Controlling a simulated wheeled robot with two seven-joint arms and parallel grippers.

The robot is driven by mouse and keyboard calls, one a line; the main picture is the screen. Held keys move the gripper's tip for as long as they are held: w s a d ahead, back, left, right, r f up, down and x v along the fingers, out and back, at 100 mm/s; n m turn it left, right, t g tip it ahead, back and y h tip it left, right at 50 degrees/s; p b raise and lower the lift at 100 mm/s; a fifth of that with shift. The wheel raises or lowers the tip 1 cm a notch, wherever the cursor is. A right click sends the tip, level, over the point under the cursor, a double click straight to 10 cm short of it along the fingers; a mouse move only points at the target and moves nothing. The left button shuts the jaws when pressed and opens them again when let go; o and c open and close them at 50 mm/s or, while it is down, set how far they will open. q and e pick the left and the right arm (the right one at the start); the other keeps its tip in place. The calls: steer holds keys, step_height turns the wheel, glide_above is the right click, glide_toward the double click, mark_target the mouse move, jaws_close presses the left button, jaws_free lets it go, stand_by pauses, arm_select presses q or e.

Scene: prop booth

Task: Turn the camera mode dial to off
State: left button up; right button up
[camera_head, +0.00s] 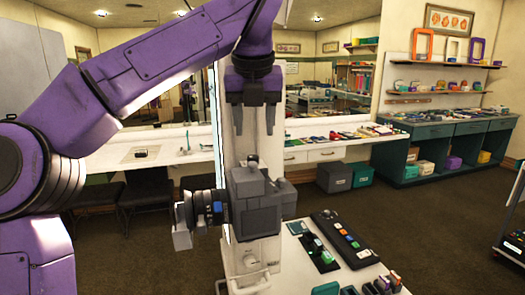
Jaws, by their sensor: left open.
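A dark grey camera (252,190) sits at mid-height in front of a white column, its lens (197,208) facing left. Small raised parts show on its top, but I cannot tell which is the mode dial or where it is set. My left gripper (254,122) points straight down above the camera. Its two dark fingers are apart with nothing between them, and their tips are clear of the camera top. My right gripper is not in view.
A white tabletop (300,262) beside the camera carries a black control panel (345,238) with coloured buttons and several small items. Behind are a long white counter (325,152), teal cabinets (440,157) and dark chairs (145,192). Carpet at right is mostly free.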

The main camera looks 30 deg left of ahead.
mark_target(253, 157)
arm_select(q)
steer(key=f, duration=0.2)
steer(key=s+a+f, duration=0.1)
steer(key=shift+f, duration=0.1)
steer(key=w+f, duration=0.3)
steer(key=f, duration=0.1)
steer(key=shift+w+a, duration=0.15)
steer(key=shift+a, duration=0.1)
steer(key=shift+s+r, duration=0.15)
steer(key=shift+s, duration=0.3)
steer(key=c, duration=0.4)
jaws_close()
